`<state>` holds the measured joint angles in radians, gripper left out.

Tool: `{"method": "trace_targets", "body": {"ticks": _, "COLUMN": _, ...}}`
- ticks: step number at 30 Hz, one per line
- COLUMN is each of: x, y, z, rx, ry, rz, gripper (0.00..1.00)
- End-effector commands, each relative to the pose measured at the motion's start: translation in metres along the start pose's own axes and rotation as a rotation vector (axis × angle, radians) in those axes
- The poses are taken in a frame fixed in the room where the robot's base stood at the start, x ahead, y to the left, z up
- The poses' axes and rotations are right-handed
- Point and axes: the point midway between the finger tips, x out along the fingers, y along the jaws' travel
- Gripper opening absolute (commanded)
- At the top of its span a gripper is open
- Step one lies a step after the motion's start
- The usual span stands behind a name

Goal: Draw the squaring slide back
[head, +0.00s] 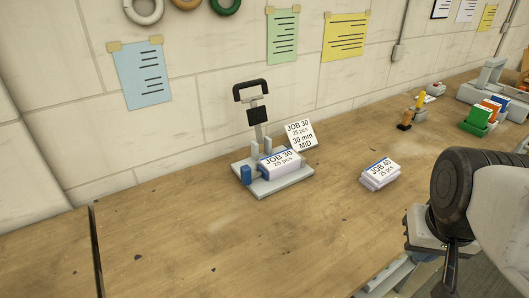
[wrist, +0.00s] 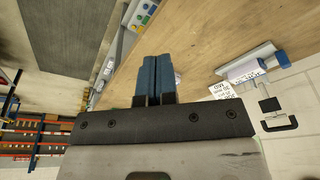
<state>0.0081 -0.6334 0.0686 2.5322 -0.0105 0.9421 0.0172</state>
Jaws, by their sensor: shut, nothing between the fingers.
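The squaring slide looks to be the blue block (head: 247,175) at the left end of the grey stitcher base (head: 290,187). A blue bar runs from it to the white JOB 30 stack (head: 283,165), which lies on the base. In the wrist view, the blue block (wrist: 282,58) shows at upper right, by the stack (wrist: 247,69). My gripper's blue fingers (wrist: 155,78) are together and empty, well apart from the stitcher. In the head view my arm is at the right edge; the fingertips cannot be made out there.
The stitcher's black handle (head: 250,90) stands upright behind the stack, beside a JOB 30 card (head: 300,135). A JOB 40 stack (head: 380,173) lies to the right on the wooden bench (head: 180,235). Colored holders (head: 480,117) stand farther right. The bench left of the stitcher is clear.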

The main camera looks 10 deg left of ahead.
Motion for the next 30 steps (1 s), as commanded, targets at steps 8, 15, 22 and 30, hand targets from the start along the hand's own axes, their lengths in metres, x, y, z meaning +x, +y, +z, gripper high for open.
{"method": "trace_targets", "body": {"ticks": 8, "x": 0.0, "y": 0.0, "z": 0.0, "rx": 0.0, "ry": 0.0, "rz": 0.0, "gripper": 0.0}}
{"method": "trace_targets", "body": {"ticks": 15, "x": 0.0, "y": -0.002, "z": -0.005, "rx": -0.009, "ry": -0.003, "rz": -0.002, "gripper": 0.35}}
{"method": "trace_targets", "body": {"ticks": 22, "x": -0.001, "y": -0.013, "z": -0.033, "rx": -0.055, "ry": -0.016, "rz": -0.009, "gripper": 0.6}}
{"method": "trace_targets", "body": {"ticks": 30, "x": 0.004, "y": -0.043, "z": -0.087, "rx": -0.151, "ry": -0.044, "rz": -0.025, "gripper": 0.6}}
